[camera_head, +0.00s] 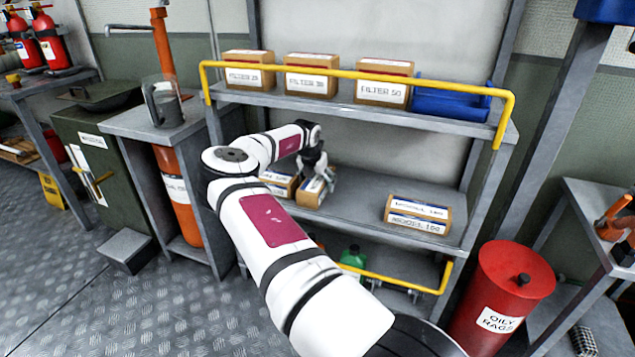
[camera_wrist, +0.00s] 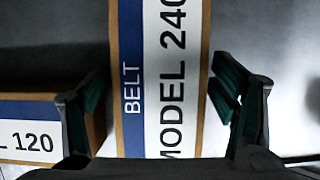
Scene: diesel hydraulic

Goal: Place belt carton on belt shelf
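The belt carton, brown with a blue and white label reading BELT MODEL 240, fills the middle of the wrist view (camera_wrist: 160,80). In the head view the belt carton (camera_head: 313,191) is at the left of the middle shelf (camera_head: 355,203), slightly turned. My gripper (camera_head: 318,168) is over it and hides part of it. In the wrist view my gripper's fingers (camera_wrist: 160,85) flank the carton, one close to each side. I cannot tell whether they press on it or whether the carton is clear of the shelf.
Another carton (camera_head: 275,184), label ending in 120 in the wrist view (camera_wrist: 28,140), is close on the left. A labelled carton (camera_head: 418,214) stands on the right of the middle shelf, with bare shelf between. Filter cartons (camera_head: 311,75) and a blue bin (camera_head: 450,101) stand above, behind a yellow rail (camera_head: 360,75).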

